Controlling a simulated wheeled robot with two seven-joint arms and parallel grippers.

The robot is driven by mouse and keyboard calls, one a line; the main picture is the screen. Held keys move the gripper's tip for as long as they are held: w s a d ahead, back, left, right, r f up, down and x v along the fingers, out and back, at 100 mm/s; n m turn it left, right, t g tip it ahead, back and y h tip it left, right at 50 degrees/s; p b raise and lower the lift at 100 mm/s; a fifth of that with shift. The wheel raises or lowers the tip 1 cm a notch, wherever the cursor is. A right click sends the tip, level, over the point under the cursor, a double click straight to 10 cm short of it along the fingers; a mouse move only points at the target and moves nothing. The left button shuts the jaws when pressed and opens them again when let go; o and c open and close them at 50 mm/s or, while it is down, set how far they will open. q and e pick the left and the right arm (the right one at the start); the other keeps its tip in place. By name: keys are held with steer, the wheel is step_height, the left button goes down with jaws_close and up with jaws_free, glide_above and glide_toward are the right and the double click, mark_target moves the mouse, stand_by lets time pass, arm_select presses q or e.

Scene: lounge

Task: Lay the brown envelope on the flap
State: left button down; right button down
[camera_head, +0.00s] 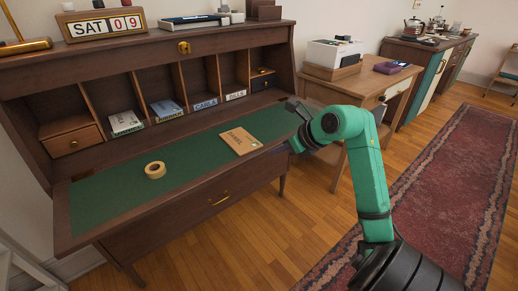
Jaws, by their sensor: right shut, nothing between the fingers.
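A brown envelope (240,140) lies flat on the green-topped flap (195,167) of the wooden desk, towards its right end. Small printing and a stamp-like mark show on its upper face. My right gripper (290,146) is shut and empty, at the flap's right edge, just right of the envelope and apart from it. My green forearm hides part of the gripper. My left gripper is not in view.
A tape roll (155,170) sits on the flap's left half. Behind are pigeonholes with labels, a book (125,123) and a blue stack (167,108). A side table (372,84) stands right of the desk. The flap's middle is clear.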

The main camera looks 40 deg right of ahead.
mark_target(252, 151)
steer(key=w+f, duration=0.1)
steer(key=w, duration=0.3)
steer(key=w+f, duration=0.1)
steer(key=shift+w+a+f, duration=0.35)
steer(key=shift+w, duration=0.05)
steer(key=shift+w+f+p, duration=0.1)
steer(key=shift+w+p, duration=0.2)
steer(key=shift+w, duration=0.3)
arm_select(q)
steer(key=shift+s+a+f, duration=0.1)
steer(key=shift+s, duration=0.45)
